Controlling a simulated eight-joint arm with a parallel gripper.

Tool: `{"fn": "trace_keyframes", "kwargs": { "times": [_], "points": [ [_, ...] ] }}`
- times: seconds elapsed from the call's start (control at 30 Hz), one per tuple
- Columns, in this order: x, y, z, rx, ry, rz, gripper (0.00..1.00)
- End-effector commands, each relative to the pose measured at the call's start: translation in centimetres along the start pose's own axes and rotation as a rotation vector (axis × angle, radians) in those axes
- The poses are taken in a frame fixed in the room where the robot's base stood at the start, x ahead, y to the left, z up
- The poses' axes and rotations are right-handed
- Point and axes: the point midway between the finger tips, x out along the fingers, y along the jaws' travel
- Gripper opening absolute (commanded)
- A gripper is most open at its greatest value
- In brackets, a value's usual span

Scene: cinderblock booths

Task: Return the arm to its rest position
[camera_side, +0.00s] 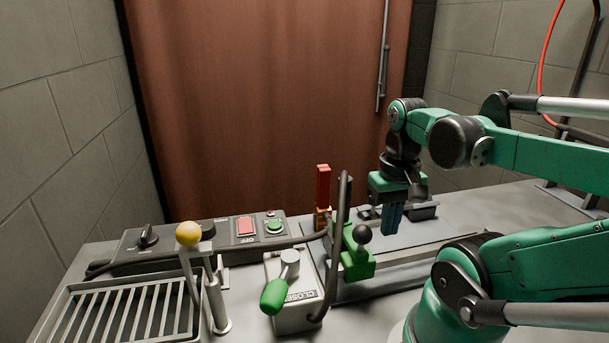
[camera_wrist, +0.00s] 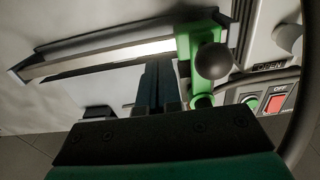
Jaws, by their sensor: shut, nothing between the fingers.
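My gripper (camera_side: 391,219) is in the side view, right of centre, pointing down over the grey machine plate. Its blue fingers are together with nothing between them. In the wrist view the fingers (camera_wrist: 157,87) also show pressed together. A green clamp block (camera_side: 357,258) with a black ball knob (camera_side: 362,234) stands left of the fingers in the side view, apart from them. In the wrist view the black knob (camera_wrist: 213,61) is to the right of the fingertips. My green arm reaches in from the right. No rest position is marked in either view.
A valve box with a green handle (camera_side: 274,296) stands at front centre. A yellow-knobbed lever (camera_side: 188,234) rises beside a slatted grey tray (camera_side: 66,306). A control panel with a red button (camera_side: 245,226) lies behind. A dark hose (camera_side: 343,215) arches near the clamp. A brown curtain (camera_side: 262,110) hangs at the back.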

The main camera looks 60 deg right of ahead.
Motion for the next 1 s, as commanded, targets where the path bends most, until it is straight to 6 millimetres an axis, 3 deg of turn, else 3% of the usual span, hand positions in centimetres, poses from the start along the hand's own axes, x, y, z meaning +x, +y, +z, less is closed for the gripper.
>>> {"fn": "trace_keyframes", "kwargs": {
  "times": [0.37,1.0],
  "points": [
    [-0.6,0.1,0.0,-0.001,0.000,0.000,0.00],
    [-7.4,0.1,0.0,-0.001,0.000,0.000,0.00]
  ]
}}
